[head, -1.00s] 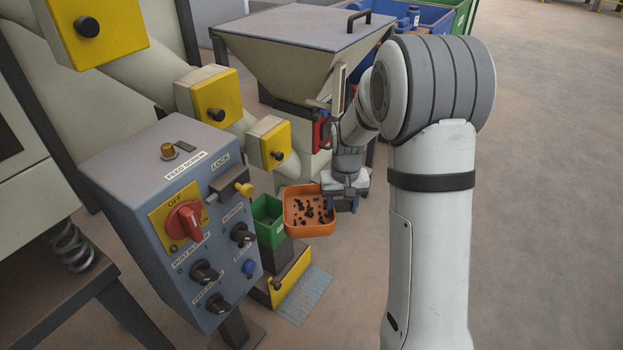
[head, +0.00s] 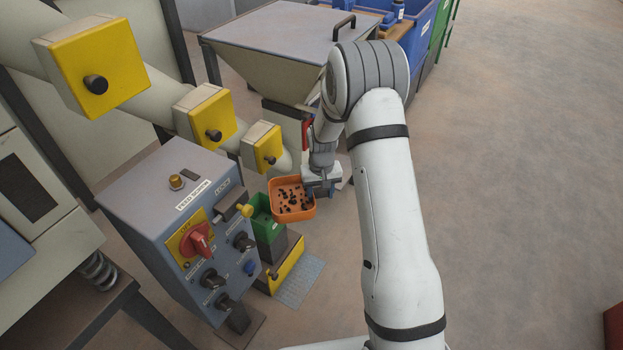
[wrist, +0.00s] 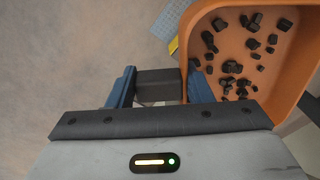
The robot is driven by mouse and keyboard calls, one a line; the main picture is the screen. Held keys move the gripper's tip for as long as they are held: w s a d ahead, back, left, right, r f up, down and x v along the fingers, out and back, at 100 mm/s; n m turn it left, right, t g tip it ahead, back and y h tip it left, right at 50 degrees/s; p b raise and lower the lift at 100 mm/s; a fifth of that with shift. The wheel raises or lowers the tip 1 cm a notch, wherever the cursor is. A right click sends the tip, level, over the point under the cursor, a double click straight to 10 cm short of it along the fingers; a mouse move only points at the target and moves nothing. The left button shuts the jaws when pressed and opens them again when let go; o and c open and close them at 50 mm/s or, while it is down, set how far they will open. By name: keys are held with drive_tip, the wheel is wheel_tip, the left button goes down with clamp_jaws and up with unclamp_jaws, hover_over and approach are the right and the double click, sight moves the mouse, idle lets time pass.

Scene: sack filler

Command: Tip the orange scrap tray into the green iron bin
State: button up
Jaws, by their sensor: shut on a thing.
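The orange scrap tray (head: 296,215) holds many small dark scraps and looks roughly level. My gripper (head: 322,188) is at the tray's right side in the head view. In the wrist view, my blue fingers (wrist: 160,86) are shut on a dark block beside the tray (wrist: 226,62), apparently its handle; the join is partly hidden. The green iron bin (head: 267,231) stands just left of the tray and below it. The tray covers the bin's right part in the head view. I cannot tell the height gap between them.
A grey control box (head: 165,215) with a red switch and a yellow-tipped lock stands close left of the bin. A hopper (head: 270,55) is behind the tray. A yellow step (head: 287,268) is below the bin. The floor at right is open.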

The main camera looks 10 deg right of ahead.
sight(305, 197)
drive_tip(key=p, duration=0.3)
drive_tip(key=w+a+p, duration=0.1)
drive_tip(key=p, duration=0.3)
drive_tip(key=shift+w+a, duration=0.2)
drive_tip(key=shift+a, duration=0.05)
drive_tip(key=f+p, duration=0.1)
drive_tip(key=p, duration=0.2)
drive_tip(key=shift+a+n+p, duration=0.3)
drive_tip(key=shift+p, duration=0.05)
drive_tip(key=shift+a+f+p, duration=0.3)
drive_tip(key=shift+f+p, duration=0.35)
drive_tip(key=shift+p, duration=0.55)
drive_tip(key=shift+a+f, duration=0.15)
drive_tip(key=shift+f, duration=0.2)
drive_tip(key=shift+w+a+f+t, duration=0.25)
drive_tip(key=shift+a+t, duration=0.1)
drive_tip(key=shift+t, duration=0.2)
drive_tip(key=shift+w+a+f+t, duration=0.1)
drive_tip(key=shift+a+f+t, duration=0.2)
drive_tip(key=shift+t, duration=0.25)
drive_tip(key=shift+w+a+f+t+b, duration=0.2)
drive_tip(key=shift+t+b, duration=0.1)
drive_tip(key=shift+b, duration=0.35)
drive_tip(key=b, duration=0.3)
drive_tip(key=shift+w+a+f, duration=0.1)
drive_tip(key=shift+w+a, duration=0.05)
drive_tip(key=shift+w, duration=0.05)
